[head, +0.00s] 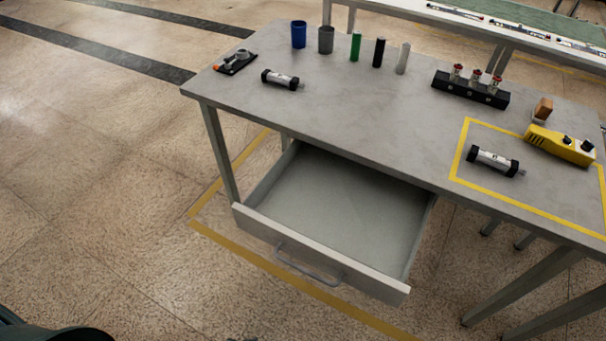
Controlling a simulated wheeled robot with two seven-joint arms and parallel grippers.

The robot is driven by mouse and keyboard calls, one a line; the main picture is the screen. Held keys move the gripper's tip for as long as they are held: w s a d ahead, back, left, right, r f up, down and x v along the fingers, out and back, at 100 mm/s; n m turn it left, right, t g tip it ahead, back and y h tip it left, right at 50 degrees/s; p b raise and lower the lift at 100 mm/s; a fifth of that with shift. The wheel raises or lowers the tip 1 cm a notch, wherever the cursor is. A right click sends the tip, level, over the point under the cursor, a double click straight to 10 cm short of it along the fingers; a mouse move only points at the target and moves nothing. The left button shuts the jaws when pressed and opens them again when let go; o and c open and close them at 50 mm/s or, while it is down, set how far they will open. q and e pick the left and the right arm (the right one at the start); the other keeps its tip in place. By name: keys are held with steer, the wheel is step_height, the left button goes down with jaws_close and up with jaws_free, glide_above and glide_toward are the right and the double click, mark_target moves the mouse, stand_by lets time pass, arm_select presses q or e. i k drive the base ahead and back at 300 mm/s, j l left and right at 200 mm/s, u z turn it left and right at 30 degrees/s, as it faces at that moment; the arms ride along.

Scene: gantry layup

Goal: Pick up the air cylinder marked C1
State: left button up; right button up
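Two air cylinders lie on the grey table (350,110) in the head view, each with a pale body and black end caps. One cylinder (281,79) lies at the left part of the table, near the black tool. The other cylinder (493,161) lies at the right, inside the yellow-taped rectangle (458,150). Their markings are too small to read, so I cannot tell which is C1. Neither of my grippers is in view.
An open, empty drawer (330,205) juts out below the table's front. A blue cup (299,34), grey cup (326,40), several upright cylinders, a black valve block (470,90), a yellow pendant (560,145) and a brown block (543,108) stand on top. The middle is clear.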

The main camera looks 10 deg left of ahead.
mark_target(293, 82)
steer(key=i+j+z, duration=0.15)
steer(key=j+z, duration=0.2)
steer(key=j, duration=0.35)
steer(key=i+j+z, duration=0.1)
steer(key=j+z, duration=0.25)
steer(key=j, duration=0.4)
steer(key=j+z, duration=0.4)
steer(key=j, duration=0.3)
